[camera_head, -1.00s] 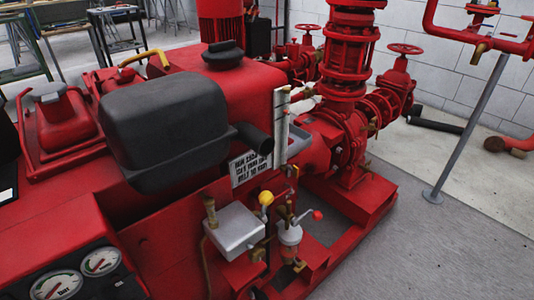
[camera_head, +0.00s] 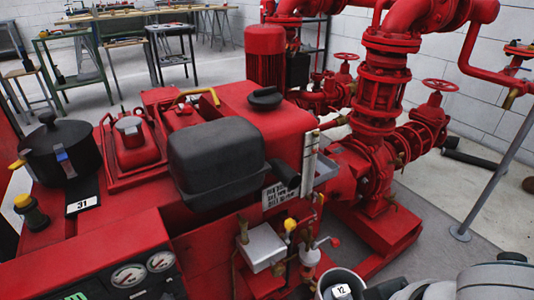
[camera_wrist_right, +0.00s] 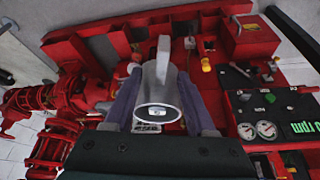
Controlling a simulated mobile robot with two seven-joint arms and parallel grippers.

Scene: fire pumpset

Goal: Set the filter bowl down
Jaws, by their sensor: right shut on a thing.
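The filter bowl (camera_head: 341,286) is a pale grey, round, hollow cup with a small numbered label inside. It shows at the bottom edge of the head view, partly cut off. My right gripper (camera_wrist_right: 158,88) is shut on the bowl (camera_wrist_right: 157,113), with one finger on each side of it in the right wrist view. The bowl is held in front of the red pumpset, near the small valves with yellow and red knobs (camera_head: 291,224). Whether it touches anything beneath is hidden. My left gripper is out of view.
A black lidded pot (camera_head: 60,150) stands on the pumpset's red top at left, beside a card marked 31 (camera_head: 82,204). A black tank (camera_head: 217,160) and gauges (camera_head: 128,276) sit nearby. Green-framed tables (camera_head: 80,60) stand behind.

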